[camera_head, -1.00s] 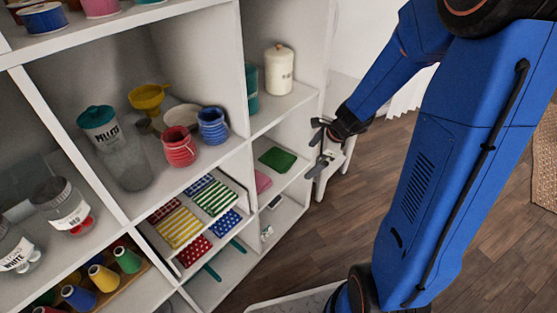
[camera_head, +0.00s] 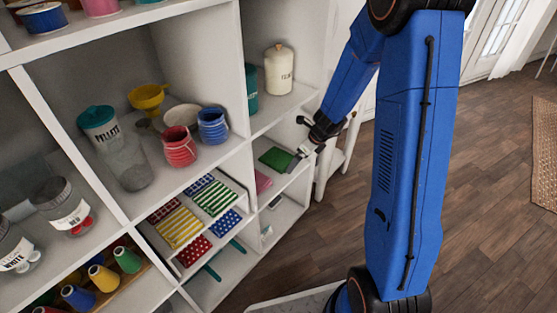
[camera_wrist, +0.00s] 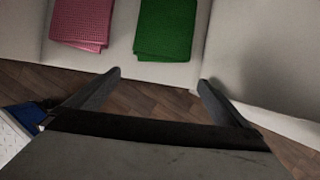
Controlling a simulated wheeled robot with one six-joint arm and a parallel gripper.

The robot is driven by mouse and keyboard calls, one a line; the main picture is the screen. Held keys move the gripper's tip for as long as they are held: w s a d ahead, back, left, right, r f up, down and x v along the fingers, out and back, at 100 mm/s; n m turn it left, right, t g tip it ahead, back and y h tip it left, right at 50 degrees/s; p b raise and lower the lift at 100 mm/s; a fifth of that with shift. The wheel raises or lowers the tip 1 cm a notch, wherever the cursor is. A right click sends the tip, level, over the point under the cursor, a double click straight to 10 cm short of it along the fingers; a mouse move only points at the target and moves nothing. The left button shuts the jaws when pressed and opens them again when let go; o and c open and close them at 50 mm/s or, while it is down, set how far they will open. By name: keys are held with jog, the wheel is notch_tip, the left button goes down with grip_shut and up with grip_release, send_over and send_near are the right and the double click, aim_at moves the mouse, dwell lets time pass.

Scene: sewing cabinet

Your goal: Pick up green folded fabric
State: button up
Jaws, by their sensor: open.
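The green folded fabric (camera_head: 278,159) lies flat on a small white shelf at the right end of the cabinet. In the wrist view the green folded fabric (camera_wrist: 167,28) is beyond the fingertips, between their lines, near the shelf's front edge. My gripper (camera_head: 300,145) is open and empty at the right front of that shelf. In the wrist view my gripper (camera_wrist: 158,78) has its two fingers spread wide, with floor showing between them. The fingers do not touch the fabric.
A pink folded fabric (camera_head: 262,182) lies left of the green one; it also shows in the wrist view (camera_wrist: 82,22). An upright divider (camera_head: 238,165) separates patterned fabrics at left. A cream canister (camera_head: 279,69) stands on the shelf above. Open floor (camera_head: 480,180) lies at right.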

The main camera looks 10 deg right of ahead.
aim_at(287, 162)
jog(key=w+a, duration=0.2)
jog(key=w, duration=0.1)
jog(key=shift+a, duration=0.2)
jog(key=shift+x, duration=2.55)
jog(key=shift+w, duration=0.1)
jog(key=c, duration=0.8)
